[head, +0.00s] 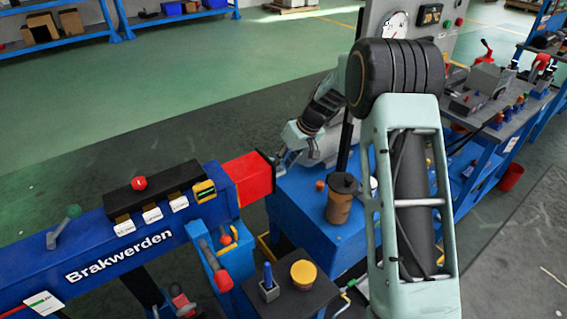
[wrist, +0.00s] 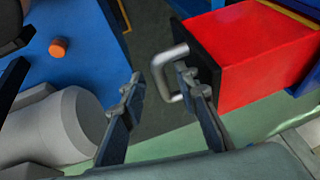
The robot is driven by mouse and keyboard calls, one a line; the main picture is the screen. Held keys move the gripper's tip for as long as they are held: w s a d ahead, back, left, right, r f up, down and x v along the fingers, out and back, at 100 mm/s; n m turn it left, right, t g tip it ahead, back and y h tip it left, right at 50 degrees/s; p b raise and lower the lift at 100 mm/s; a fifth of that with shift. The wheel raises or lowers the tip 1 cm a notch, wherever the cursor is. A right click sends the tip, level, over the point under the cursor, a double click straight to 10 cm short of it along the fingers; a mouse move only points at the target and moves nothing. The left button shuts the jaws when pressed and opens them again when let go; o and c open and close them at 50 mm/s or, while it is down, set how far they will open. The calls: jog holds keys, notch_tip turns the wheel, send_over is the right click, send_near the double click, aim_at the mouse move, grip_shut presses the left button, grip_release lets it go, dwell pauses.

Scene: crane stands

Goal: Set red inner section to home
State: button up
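The red inner section (head: 249,178) sticks out a short way from the right end of the blue boom marked "Brakwerden" (head: 120,248). In the wrist view the red section (wrist: 265,60) has a black end plate (wrist: 202,45) with a grey U-shaped handle (wrist: 157,68). My gripper (wrist: 158,76) is open, fingers apart. The handle's outer bar shows between the two fingertips, and the right fingertip overlaps the handle's opening. I cannot tell whether either finger touches it. In the head view my gripper (head: 282,157) is at the end plate; the handle is hard to make out there.
A blue cabinet (head: 310,215) with an orange knob and a brown canister (head: 342,200) stands right of the boom end. A small dark table (head: 290,290) with a yellow-topped item is in front. Workbenches stand at right.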

aim_at(253, 177)
grip_shut()
dwell(0.4)
jog(key=s+a+b, duration=0.1)
jog(key=s+a, duration=0.1)
jog(key=a, duration=0.1)
jog(key=s+a+b, duration=0.1)
jog(key=s+a, duration=0.1)
jog(key=a, duration=0.1)
jog(key=s+a+b, duration=0.1)
jog(key=s+a, duration=0.1)
jog(key=a, duration=0.1)
jog(key=shift+s+a+f, duration=0.1)
jog(key=shift+s+f, duration=0.05)
grip_release()
